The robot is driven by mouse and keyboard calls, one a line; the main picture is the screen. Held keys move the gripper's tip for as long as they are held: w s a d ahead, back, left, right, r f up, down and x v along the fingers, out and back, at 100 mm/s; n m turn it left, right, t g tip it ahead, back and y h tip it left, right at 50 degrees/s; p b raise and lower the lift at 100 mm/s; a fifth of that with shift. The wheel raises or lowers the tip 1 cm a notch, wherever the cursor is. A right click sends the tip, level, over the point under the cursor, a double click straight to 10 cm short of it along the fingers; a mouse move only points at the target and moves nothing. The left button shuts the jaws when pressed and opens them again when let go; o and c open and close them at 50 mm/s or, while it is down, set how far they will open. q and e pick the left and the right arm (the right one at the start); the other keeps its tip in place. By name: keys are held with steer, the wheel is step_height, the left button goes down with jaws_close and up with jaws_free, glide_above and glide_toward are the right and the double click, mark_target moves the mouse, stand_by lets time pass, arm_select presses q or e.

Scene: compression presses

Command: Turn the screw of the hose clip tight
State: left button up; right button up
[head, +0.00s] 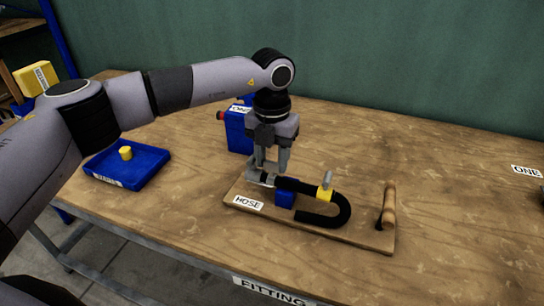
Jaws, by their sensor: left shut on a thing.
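A wooden board (355,233) labelled HOSE lies on the table. On it a black hose (342,212) curves in a U, with its upper run over a blue block (284,199). A yellow hose clip (324,194) sits around the hose's upper run, and its grey screw (328,178) sticks up. My left gripper (270,168) points down at the left end of the hose, beside a grey fitting (254,176), left of the clip and apart from its screw. Its fingers are closed on what looks like the hose end; the contact is partly hidden. My right gripper is out of view.
A wooden handle (389,205) stands at the board's right end. A blue box (238,130) stands behind the gripper. A blue tray (128,170) with a yellow knob (126,153) lies at the left.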

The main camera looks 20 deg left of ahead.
arm_select(q)
steer(key=shift+m, duration=0.3)
steer(key=m+b, duration=0.1)
steer(key=m, duration=0.2)
steer(key=m+b, duration=0.1)
steer(key=m, duration=0.8)
steer(key=shift+b, duration=0.3)
steer(key=m, duration=0.5)
steer(key=o, duration=0.8)
